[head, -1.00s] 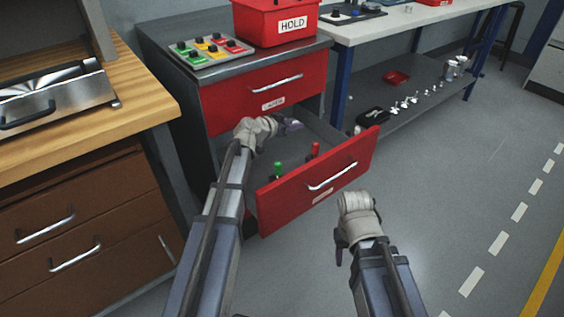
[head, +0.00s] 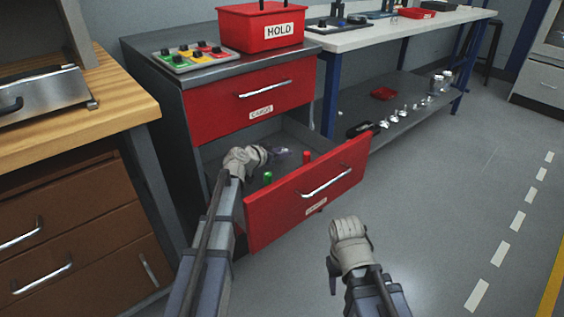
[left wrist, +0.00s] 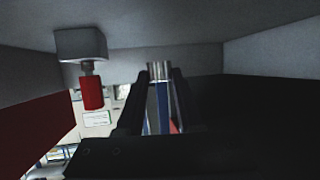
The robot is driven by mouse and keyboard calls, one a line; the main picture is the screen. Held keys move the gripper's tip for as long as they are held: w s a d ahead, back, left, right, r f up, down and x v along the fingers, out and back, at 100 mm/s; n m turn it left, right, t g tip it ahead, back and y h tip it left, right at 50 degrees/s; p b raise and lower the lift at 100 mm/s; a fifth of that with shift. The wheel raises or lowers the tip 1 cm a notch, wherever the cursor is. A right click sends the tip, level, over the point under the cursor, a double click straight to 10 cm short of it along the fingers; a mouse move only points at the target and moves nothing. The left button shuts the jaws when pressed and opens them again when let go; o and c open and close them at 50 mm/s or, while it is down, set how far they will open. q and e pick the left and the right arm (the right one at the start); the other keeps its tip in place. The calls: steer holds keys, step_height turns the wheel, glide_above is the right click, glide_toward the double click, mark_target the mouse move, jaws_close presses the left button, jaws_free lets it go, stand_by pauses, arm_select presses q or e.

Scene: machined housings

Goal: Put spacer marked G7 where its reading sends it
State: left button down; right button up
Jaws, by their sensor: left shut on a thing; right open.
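My left gripper (head: 280,153) reaches down into the open lower red drawer (head: 310,192). It is shut on a silver cylindrical piece (left wrist: 159,71), which shows between the dark fingers in the left wrist view. No G7 mark can be read on it, so I cannot tell whether it is the spacer. A green-topped piece (head: 267,178) and a red-topped piece (head: 306,157) stand in the drawer near the gripper. A red handle on a grey block (left wrist: 92,92) shows in the left wrist view. My right gripper (head: 333,279) is open and empty over the floor, outside the drawer.
The upper drawer (head: 250,98) is shut. A bench (head: 400,32) with a lower shelf of small parts stands behind. The floor at right is clear.

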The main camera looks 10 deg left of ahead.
mark_target(282, 168)
arm_select(q)
steer(key=shift+f+b, duration=0.65)
steer(key=shift+f, duration=0.5)
arm_select(e)
steer(key=shift+f, duration=1.1)
arm_select(q)
steer(key=shift+f, duration=0.1)
arm_select(e)
steer(key=shift+f, duration=0.15)
arm_select(q)
steer(key=shift+f+b, duration=0.5)
steer(key=shift+b, duration=0.1)
steer(key=c, duration=0.6)
jaws_free()
arm_select(e)
steer(key=shift+f, duration=0.5)
arm_select(q)
steer(key=shift+o, duration=0.2)
steer(key=shift+r, duration=0.15)
arm_select(e)
steer(key=shift+r, duration=0.1)
